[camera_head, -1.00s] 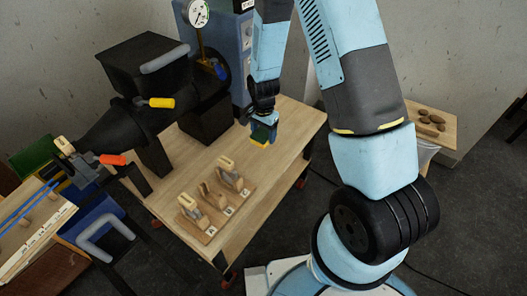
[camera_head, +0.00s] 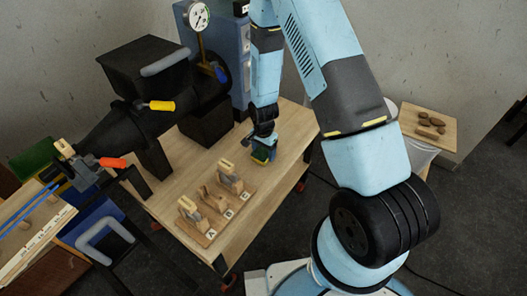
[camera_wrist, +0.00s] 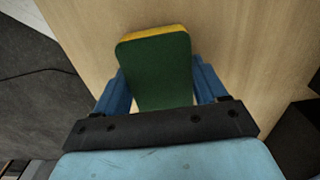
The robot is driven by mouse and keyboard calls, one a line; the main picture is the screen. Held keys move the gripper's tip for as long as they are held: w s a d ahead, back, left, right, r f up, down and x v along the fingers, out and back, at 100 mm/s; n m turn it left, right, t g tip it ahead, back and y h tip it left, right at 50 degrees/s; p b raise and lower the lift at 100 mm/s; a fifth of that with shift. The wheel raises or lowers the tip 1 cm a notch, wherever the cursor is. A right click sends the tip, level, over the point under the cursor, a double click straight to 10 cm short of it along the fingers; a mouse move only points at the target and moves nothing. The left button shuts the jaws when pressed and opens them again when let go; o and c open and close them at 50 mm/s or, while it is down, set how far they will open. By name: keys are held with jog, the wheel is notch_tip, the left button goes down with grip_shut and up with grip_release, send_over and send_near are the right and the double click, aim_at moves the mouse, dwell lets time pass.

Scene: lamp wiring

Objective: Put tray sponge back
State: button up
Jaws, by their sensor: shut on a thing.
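The sponge (camera_wrist: 155,65), dark green with a yellow layer at its far edge, is held between the two blue fingers of my gripper (camera_wrist: 160,88) in the wrist view. I cannot tell whether the sponge touches the tabletop. No tray can be made out with certainty.
A wooden rack (camera_head: 213,218) with several upright wooden pieces and letter labels stands on the table (camera_head: 245,235). A black machine (camera_head: 150,110) with coloured handles is on the left. A small side table (camera_head: 428,128) with brown lumps stands at the right. The table's right part is bare.

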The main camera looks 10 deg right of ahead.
jog(key=o, duration=1.3)
